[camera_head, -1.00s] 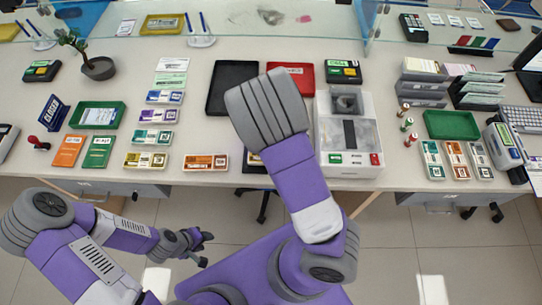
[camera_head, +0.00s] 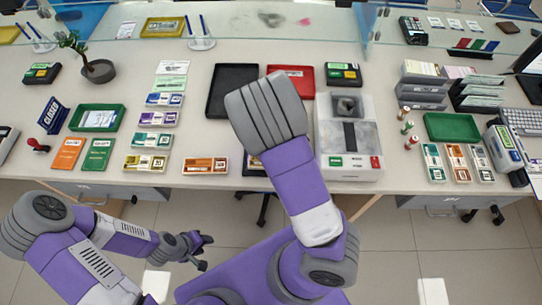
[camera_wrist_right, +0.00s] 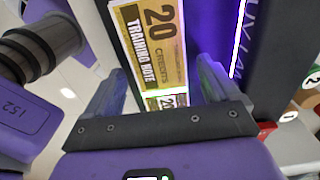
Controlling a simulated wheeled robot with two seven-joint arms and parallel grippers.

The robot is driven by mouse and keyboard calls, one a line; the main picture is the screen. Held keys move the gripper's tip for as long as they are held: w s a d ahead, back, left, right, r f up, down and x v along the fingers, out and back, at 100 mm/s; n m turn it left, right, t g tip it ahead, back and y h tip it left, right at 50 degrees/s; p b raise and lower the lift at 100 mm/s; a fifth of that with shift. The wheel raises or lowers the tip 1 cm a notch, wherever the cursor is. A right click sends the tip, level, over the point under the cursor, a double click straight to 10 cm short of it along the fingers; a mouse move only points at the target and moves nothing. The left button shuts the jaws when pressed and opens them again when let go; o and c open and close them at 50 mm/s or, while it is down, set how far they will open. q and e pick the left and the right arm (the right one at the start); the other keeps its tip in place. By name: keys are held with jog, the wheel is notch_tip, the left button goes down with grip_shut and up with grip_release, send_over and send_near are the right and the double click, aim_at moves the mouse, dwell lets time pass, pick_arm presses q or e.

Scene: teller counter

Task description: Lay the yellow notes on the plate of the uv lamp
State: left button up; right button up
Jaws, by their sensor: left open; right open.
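The yellow notes (camera_wrist_right: 152,45), marked 20 with a pale band, show in the right wrist view below and between the fingers of my right gripper (camera_wrist_right: 160,85). The fingers stand apart on either side and are open. The notes lie beside the black uv lamp (camera_wrist_right: 270,45) with its glowing violet strip; their contact with the plate is hard to make out. In the head view my right forearm hides this gripper and most of the lamp. Another yellow bundle (camera_head: 145,163) lies on the counter at left. My left gripper (camera_head: 203,248) is open and empty, low in front of the counter.
An orange-brown bundle (camera_head: 206,166) lies left of my right forearm. A grey-white machine (camera_head: 348,140) stands right of it. A black tray (camera_head: 232,92) and a red tray (camera_head: 292,80) lie behind. More bundles and a green tray (camera_head: 97,118) are at left.

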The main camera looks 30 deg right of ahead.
notch_tip(320, 180, up, 12)
jog(key=p, duration=0.5)
jog(key=shift+f+p, duration=0.15)
jog(key=shift+p, duration=0.2)
